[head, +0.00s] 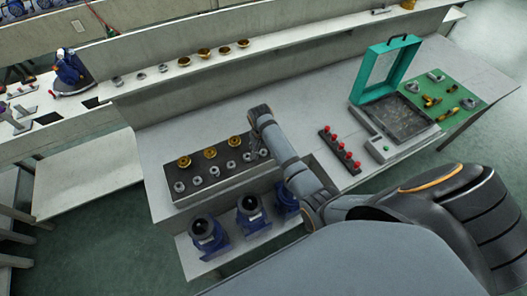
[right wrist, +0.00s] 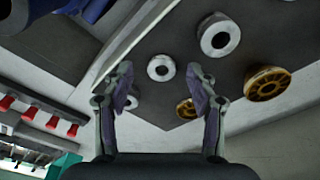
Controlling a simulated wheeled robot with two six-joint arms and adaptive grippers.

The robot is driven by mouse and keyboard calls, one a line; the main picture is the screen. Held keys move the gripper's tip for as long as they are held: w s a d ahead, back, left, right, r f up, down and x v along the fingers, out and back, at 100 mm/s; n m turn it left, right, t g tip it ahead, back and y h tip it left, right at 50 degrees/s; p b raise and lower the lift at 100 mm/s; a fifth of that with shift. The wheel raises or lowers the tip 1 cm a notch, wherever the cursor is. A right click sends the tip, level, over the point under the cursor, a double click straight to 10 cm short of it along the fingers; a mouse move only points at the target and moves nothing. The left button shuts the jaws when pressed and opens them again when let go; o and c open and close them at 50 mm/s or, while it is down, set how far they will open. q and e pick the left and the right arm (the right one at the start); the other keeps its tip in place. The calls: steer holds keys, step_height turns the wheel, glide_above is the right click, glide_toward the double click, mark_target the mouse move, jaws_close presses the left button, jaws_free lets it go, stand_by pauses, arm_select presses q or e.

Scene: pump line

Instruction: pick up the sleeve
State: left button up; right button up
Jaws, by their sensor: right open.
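Several silver ring-shaped parts stand on a dark tray (head: 216,190) in the head view; I take the sleeve to be one of these. In the right wrist view a small silver ring (right wrist: 161,68) shows between the fingertips of my right gripper (right wrist: 158,80), with open space on both sides. The gripper is open and empty above the tray. A larger silver ring (right wrist: 219,36) lies just beyond the right finger. Another silver part is partly hidden behind the left finger. In the head view my right arm covers the tray's right end. My left gripper is not in view.
Brass parts (head: 210,152) stand along the tray's back row. Blue pump housings (head: 208,234) stand in front of it.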

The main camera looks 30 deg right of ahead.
steer(key=shift+w+f, duration=0.25)
steer(key=shift+s, duration=0.15)
steer(key=shift+f, duration=0.1)
steer(key=shift+c, duration=0.8)
steer(key=shift+s, duration=0.1)
steer(key=c, duration=1)
